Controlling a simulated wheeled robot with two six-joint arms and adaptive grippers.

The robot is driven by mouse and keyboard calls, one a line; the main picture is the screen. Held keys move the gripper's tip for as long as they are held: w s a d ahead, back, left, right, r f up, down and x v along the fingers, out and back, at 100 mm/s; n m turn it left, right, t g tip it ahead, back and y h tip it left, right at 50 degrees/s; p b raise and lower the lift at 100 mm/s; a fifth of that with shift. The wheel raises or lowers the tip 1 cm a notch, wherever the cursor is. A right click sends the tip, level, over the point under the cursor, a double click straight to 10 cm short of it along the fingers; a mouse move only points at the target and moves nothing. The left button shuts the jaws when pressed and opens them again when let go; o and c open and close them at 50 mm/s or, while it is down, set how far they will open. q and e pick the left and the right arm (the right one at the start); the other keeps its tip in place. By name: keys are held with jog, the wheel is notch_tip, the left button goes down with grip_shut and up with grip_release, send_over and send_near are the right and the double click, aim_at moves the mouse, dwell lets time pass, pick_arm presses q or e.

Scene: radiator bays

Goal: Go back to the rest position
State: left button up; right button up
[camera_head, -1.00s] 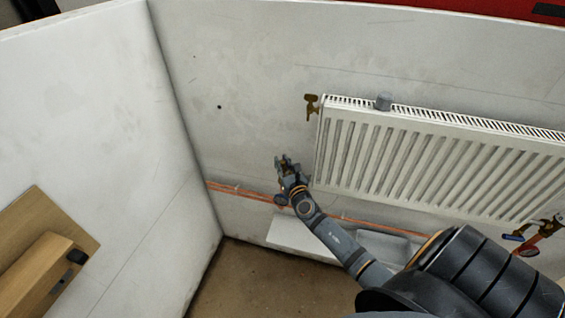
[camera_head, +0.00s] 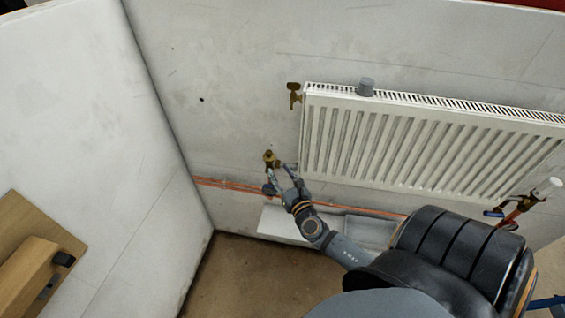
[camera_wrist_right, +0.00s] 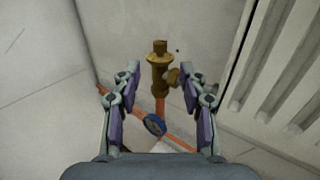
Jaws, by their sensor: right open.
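My right gripper (camera_head: 279,176) is open and empty, low by the wall, left of the radiator's lower left corner. A brass valve (camera_head: 269,158) on a copper pipe stands just beyond its fingertips. In the right wrist view the open fingers (camera_wrist_right: 161,82) frame this upright brass valve (camera_wrist_right: 158,68), with a visible gap on both sides. A round blue handle (camera_wrist_right: 154,124) sits lower on the pipe, between the fingers in the picture. Whether any finger touches the pipe or handle I cannot tell. My left gripper is out of view.
A wooden piece (camera_head: 35,255) is at lower left. Bare floor (camera_head: 235,275) shows below.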

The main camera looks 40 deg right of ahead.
jog(key=shift+v, duration=0.8)
jog(key=s+d+f+m+g, duration=0.1)
jog(key=s+f+m+g, duration=0.3)
jog(key=f, duration=0.5)
jog(key=s+d+f+m+g, duration=0.25)
jog(key=f+m, duration=0.25)
jog(key=f, duration=0.5)
jog(key=s+f+m+g, duration=0.2)
jog(key=s+f+m, duration=0.3)
jog(key=f, duration=0.4)
jog(key=s+a+f+m+g+y, duration=0.1)
jog(key=s+a+f+m+g, duration=0.3)
jog(key=s+f+m, duration=0.5)
jog(key=s+a+f+m+g+y, duration=0.2)
jog(key=s+a+f+m+g, duration=0.2)
jog(key=s+f+m, duration=0.5)
jog(key=s+a+f, duration=0.1)
jog(key=s+a, duration=0.1)
jog(key=s, duration=0.6)
jog(key=shift+s+m, duration=0.25)
jog(key=shift+m, duration=0.15)
jog(key=shift+f, duration=0.1)
dwell(1.3)
